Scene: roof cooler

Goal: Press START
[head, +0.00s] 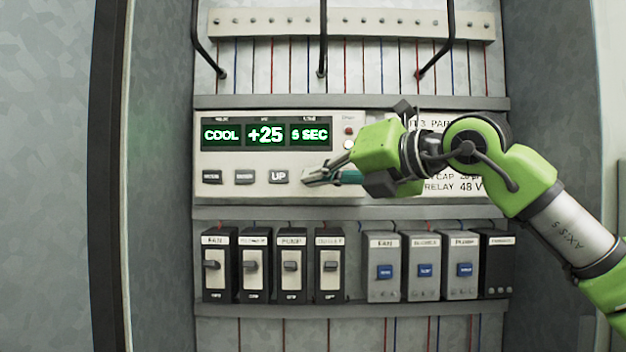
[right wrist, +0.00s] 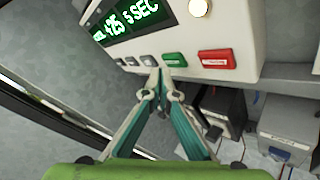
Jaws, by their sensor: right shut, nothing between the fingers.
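The cooler's control panel (head: 232,188) has a green-lit display (head: 265,134) reading COOL, +25 and what looks like 5 SEC. Below it is a row of buttons, with a grey UP button (head: 279,176) left of my gripper. In the right wrist view a green button (right wrist: 174,59) and a red button (right wrist: 216,58) sit side by side; their lettering is too small to read. My right gripper (head: 309,178) is shut and empty, its fingertips (right wrist: 159,76) close to the green button's lower left. I cannot tell whether they touch the panel. The gripper hides part of the button row in the head view.
Below the panel are black switch modules (head: 272,266) and grey modules with blue fronts (head: 424,272). Black cables (head: 322,40) hang above. Cabinet side walls (head: 160,180) bound both sides.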

